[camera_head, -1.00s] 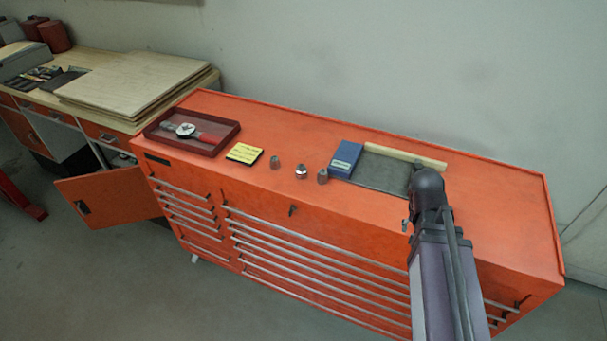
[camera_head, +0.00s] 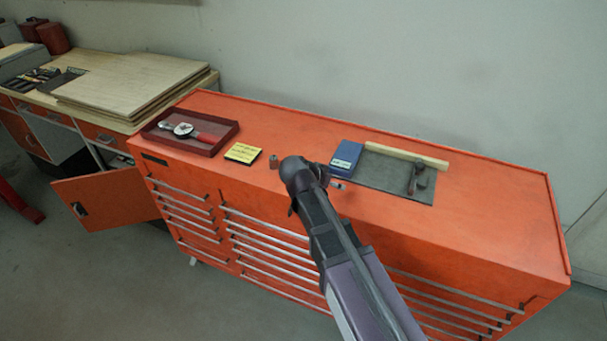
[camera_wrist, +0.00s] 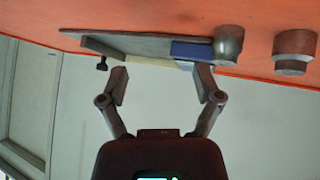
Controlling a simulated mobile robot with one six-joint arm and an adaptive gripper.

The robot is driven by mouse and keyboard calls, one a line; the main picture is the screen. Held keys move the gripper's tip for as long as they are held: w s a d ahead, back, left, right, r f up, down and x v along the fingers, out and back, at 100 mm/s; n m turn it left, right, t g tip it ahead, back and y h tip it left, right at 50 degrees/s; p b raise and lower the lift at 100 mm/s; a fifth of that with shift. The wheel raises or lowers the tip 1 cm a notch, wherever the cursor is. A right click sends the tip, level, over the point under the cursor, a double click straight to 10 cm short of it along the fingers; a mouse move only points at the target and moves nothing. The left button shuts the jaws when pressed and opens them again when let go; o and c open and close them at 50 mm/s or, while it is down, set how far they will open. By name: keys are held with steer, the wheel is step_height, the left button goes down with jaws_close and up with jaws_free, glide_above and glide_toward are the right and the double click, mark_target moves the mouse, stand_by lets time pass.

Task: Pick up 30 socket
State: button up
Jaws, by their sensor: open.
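Three metal sockets stand in a row on the orange cabinet top; I cannot read which is the 30. In the head view only the left socket (camera_head: 273,161) shows clearly, as my arm covers the others' places. In the wrist view, which is upside down, one socket (camera_wrist: 228,45) stands near the blue box and another socket (camera_wrist: 294,52) stands at the right edge. My gripper (camera_wrist: 161,78) is open and empty, its fingers spread. Both sockets are outside the fingers, up and to the right in that picture. In the head view the fingers are mostly hidden.
The cabinet's right end is clear.

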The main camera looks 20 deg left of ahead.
steer(key=s+a+r+t, duration=0.1)
steer(key=s+a+t, duration=0.1)
steer(key=a, duration=0.6)
steer(key=s+a+r+t+y, duration=0.1)
steer(key=a+r+t, duration=0.1)
steer(key=a, duration=0.6)
steer(key=shift+s+b, duration=0.35)
steer(key=shift+b, duration=0.1)
steer(key=shift+w, duration=0.1)
steer(key=shift+b+x, duration=2.1)
steer(key=shift+x, duration=2.1)
steer(key=shift+a, duration=0.15)
steer(key=shift+b+x, duration=1.3)
steer(key=shift+x, duration=1.35)
jaws_close()
